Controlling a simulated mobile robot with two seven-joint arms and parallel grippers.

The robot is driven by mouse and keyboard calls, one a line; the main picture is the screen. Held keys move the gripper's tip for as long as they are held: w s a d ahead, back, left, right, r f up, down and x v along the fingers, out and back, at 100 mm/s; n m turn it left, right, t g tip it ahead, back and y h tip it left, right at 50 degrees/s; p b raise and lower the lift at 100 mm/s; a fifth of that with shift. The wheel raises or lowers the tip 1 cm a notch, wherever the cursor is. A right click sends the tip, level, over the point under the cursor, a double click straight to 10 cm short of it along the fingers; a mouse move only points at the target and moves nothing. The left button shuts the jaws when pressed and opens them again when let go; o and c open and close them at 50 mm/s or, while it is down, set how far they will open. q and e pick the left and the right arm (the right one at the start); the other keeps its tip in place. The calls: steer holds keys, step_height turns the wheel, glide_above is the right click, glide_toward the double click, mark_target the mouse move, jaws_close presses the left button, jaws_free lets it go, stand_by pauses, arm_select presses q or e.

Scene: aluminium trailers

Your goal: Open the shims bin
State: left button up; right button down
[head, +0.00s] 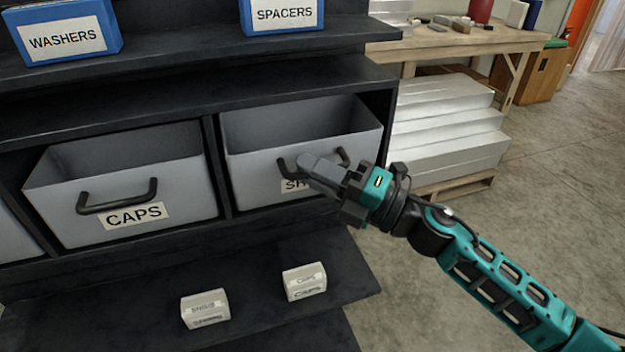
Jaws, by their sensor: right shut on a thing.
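The shims bin (255,172) is a grey bin in the right-hand opening of the dark shelf. It has a black handle (284,166) and a label, mostly hidden, on which only the first letters show. The bin's hollow inside shows from above, and its front sits near the shelf's front edge. My right gripper (312,168) comes in from the right and is shut on the handle, covering its middle. My left gripper is not in view.
A grey CAPS bin (75,215) sits open at left. Two small labelled boxes (205,309) (304,282) lie on the lower ledge (260,310). Blue WASHERS (100,15) and SPACERS (308,22) boxes stand above. Silver stacked slabs (450,125) and a workbench (440,45) stand right. Floor (560,200) is clear.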

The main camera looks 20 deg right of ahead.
arm_select(q)
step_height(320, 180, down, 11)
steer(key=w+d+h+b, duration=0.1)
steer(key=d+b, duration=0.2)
steer(key=b, duration=1.1)
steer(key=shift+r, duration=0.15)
arm_select(e)
steer(key=s+f+n+y, duration=0.3)
steer(key=s+f+n, duration=0.1)
steer(key=s+f, duration=0.1)
steer(key=shift+f+n+y, duration=0.4)
steer(key=shift+f, duration=0.5)
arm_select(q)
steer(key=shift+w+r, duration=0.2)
arm_select(e)
steer(key=shift+s+d, duration=0.1)
steer(key=shift+d, duration=0.05)
steer(key=c, duration=1.2)
jaws_free()
arm_select(q)
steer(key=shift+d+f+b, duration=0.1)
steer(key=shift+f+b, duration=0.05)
steer(key=shift+b, duration=0.45)
arm_select(e)
steer(key=v, duration=1.2)
steer(key=shift+s+d, duration=0.2)
steer(key=shift+d, duration=0.15)
